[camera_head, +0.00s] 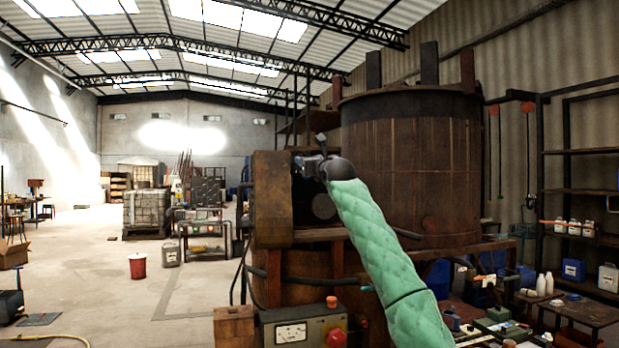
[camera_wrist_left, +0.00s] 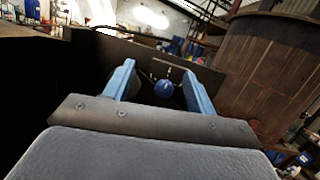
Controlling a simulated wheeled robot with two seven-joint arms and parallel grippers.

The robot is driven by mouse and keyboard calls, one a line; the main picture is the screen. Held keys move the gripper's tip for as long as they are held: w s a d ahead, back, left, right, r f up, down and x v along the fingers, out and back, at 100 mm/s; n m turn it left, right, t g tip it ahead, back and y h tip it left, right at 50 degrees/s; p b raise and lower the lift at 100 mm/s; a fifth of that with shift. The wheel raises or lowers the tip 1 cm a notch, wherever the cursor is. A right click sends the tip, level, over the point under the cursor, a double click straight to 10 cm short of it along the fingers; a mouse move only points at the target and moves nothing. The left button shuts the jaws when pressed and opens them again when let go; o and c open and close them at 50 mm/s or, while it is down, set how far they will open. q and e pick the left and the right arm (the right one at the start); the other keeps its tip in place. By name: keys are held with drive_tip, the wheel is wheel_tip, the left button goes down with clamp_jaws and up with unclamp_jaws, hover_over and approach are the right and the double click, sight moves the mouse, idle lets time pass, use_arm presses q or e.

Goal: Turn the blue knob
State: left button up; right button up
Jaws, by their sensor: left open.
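The blue knob (camera_wrist_left: 163,89) is a small round ball on a dark panel (camera_wrist_left: 145,50), seen in the left wrist view between my fingers. My left gripper (camera_wrist_left: 158,66) is open, with one blue finger on each side of the knob; I cannot tell whether either finger touches it. In the head view my left gripper (camera_head: 306,167) is at the end of the green-sleeved arm, beside a rusty upright housing (camera_head: 272,200). The knob cannot be made out in the head view. My right gripper is not in view.
A large rusty vat (camera_head: 410,165) stands just right of my left gripper. Below is a control box (camera_head: 291,333) with a gauge and red button. Shelves (camera_head: 585,190) with bottles stand at the right. Open floor with a red bucket (camera_head: 138,266) lies to the left.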

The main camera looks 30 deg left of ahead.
use_arm(q)
drive_tip(key=w+a+f+h+p, duration=0.3)
drive_tip(key=w+a+f+p, duration=0.1)
drive_tip(key=w, duration=0.3)
drive_tip(key=shift+w+a+f, duration=0.2)
drive_tip(key=shift+a+f, duration=0.2)
drive_tip(key=shift+a, duration=0.2)
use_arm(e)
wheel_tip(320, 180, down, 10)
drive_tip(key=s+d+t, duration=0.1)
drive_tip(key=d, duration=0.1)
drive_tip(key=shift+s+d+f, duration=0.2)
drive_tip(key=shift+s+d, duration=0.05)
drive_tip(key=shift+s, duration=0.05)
use_arm(q)
drive_tip(key=shift+m, duration=0.3)
drive_tip(key=c, duration=1)
